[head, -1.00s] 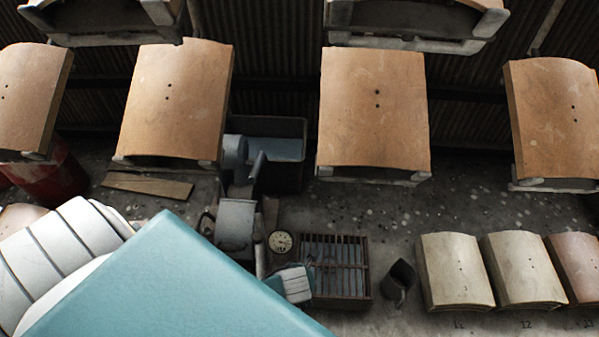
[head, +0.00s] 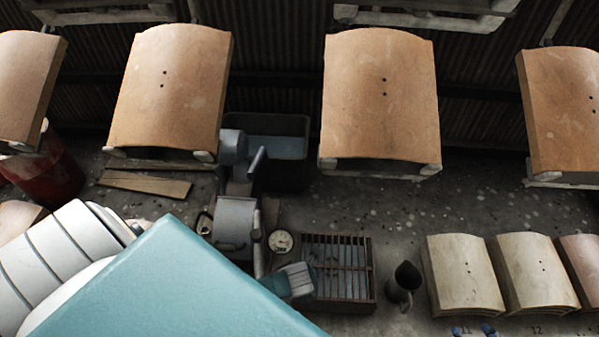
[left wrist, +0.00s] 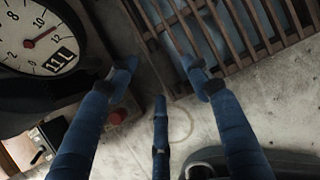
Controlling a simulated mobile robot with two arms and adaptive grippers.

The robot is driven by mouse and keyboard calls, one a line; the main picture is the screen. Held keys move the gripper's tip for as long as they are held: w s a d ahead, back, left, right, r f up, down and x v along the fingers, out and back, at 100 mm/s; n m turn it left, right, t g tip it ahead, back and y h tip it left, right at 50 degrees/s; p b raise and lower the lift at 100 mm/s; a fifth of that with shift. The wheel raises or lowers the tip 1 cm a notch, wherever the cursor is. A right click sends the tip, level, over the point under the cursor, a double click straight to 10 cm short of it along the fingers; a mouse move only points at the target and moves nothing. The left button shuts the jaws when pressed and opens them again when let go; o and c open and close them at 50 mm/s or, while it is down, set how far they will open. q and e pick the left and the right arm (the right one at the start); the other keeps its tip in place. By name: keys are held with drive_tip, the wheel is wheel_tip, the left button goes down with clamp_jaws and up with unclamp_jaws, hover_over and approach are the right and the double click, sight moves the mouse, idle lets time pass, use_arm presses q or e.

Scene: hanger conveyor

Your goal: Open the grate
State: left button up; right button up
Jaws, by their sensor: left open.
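The grate (head: 338,268) is a brown barred frame over a bluish pit, lying flat on the floor in the lower middle of the head view. Its bars run across the upper right of the left wrist view (left wrist: 240,32). My left gripper (left wrist: 160,75) is open and empty, its blue fingers spread. One fingertip overlaps the grate's near corner in the picture; I cannot tell whether they touch. In the head view my teal left arm covers the area left of the grate. Two blue tips, apparently of my right gripper (head: 473,331), show at the bottom edge; the rest is out of frame.
A round dial (head: 281,242) stands left of the grate, and a dark jug (head: 404,281) right of it. Pale curved panels (head: 463,275) stand at lower right. Tan panels (head: 379,95) hang above. Floor behind the jug is mostly clear.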

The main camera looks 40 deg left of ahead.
use_arm(q)
drive_tip(key=shift+b+x, duration=0.4)
drive_tip(key=shift+x, duration=0.5)
drive_tip(key=shift+f, duration=0.1)
use_arm(e)
drive_tip(key=w+a+r+t, duration=0.2)
drive_tip(key=w+r+t, duration=0.1)
drive_tip(key=w+r, duration=0.1)
drive_tip(key=shift+w+r+y, duration=0.25)
drive_tip(key=shift+w+y, duration=0.15)
drive_tip(key=shift+w, duration=0.15)
use_arm(q)
clamp_jaws()
